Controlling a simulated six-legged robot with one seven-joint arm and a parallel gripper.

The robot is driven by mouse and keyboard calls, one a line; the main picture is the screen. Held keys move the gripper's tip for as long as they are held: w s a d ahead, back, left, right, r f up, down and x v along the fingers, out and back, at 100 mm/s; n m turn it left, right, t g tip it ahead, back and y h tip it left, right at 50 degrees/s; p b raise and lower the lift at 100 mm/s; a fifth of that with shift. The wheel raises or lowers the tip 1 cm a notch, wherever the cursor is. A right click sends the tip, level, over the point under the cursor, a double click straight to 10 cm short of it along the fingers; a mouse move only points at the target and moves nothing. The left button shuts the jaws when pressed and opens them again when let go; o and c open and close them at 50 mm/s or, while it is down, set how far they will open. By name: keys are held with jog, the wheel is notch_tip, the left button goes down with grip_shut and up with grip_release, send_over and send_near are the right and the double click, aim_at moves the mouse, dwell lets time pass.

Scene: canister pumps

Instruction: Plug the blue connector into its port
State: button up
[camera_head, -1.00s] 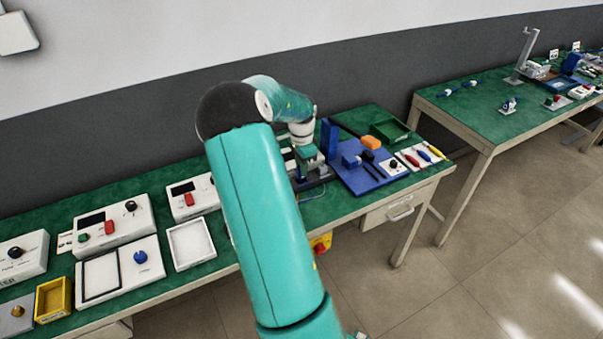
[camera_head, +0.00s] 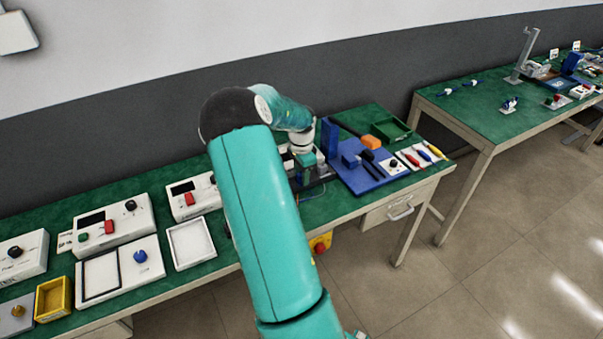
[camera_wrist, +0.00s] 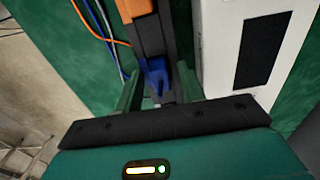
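The blue connector (camera_wrist: 153,75) shows in the wrist view, ahead of my gripper (camera_wrist: 160,72), at the near end of a dark block with an orange part. It lies between the two green fingers, which stand apart, with a narrow dark gap beside the right finger. A small pale piece shows at its near end. In the head view my gripper (camera_head: 306,170) is low over the bench, left of the blue plate; the connector cannot be made out there. I cannot identify the connector's port in either view.
A white box with a black panel (camera_wrist: 265,50) stands close right of the fingers. Orange and blue cables (camera_wrist: 100,30) run at the left. In the head view, a blue plate (camera_head: 375,181) with an upright blue block lies right of my gripper; white control boxes (camera_head: 115,222) stand left.

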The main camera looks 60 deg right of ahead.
notch_tip(320, 180, up, 12)
jog(key=w+a+r+n+t, duration=0.1)
jog(key=w+a+r+n, duration=0.2)
jog(key=a, duration=0.5)
jog(key=w+a+r+n+t, duration=0.1)
jog(key=a+r+n, duration=0.2)
jog(key=a+r, duration=0.35)
jog(key=s+a+r+n+t, duration=0.15)
jog(key=a+n, duration=0.25)
jog(key=a, duration=0.4)
jog(key=s+a+r+n, duration=0.2)
jog(key=a+n, duration=0.1)
jog(key=a, duration=0.5)
jog(key=s+a+r+n+t, duration=0.15)
jog(key=a+n, duration=0.25)
jog(key=a, duration=0.4)
jog(key=s+a+n, duration=0.6)
jog(key=s+a, duration=0.2)
jog(key=shift+s+a+r+t, duration=0.2)
jog(key=shift+s+a+t, duration=0.1)
jog(key=shift+s+a, duration=0.05)
jog(key=shift+d, duration=0.15)
